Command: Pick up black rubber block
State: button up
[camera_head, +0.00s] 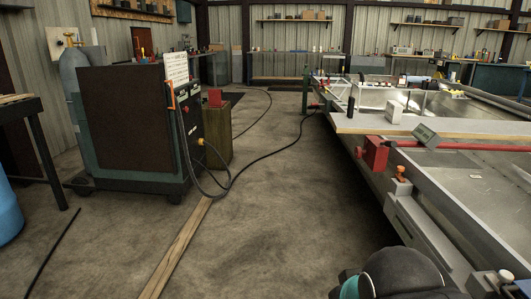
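A small dark upright piece (350,107) stands near the left end of a pale board on the right side; it may be the black rubber block, but it is too small to be sure. A white block (394,112) stands to the right of it, apart from it. A dark rounded part of my own arm with a teal cap shows at the bottom, right of the middle. My gripper is not in view, so its opening and anything in it are hidden.
The pale board (450,127) lies across a metal hull (465,178). A red clamp (374,153) sits on the hull's near edge. A welding machine (130,130) stands at left. A cable (262,160) and a wooden plank (178,245) lie on the open concrete floor.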

aim_at(351, 101)
jog(key=i, duration=3.5)
jog(key=z, duration=1)
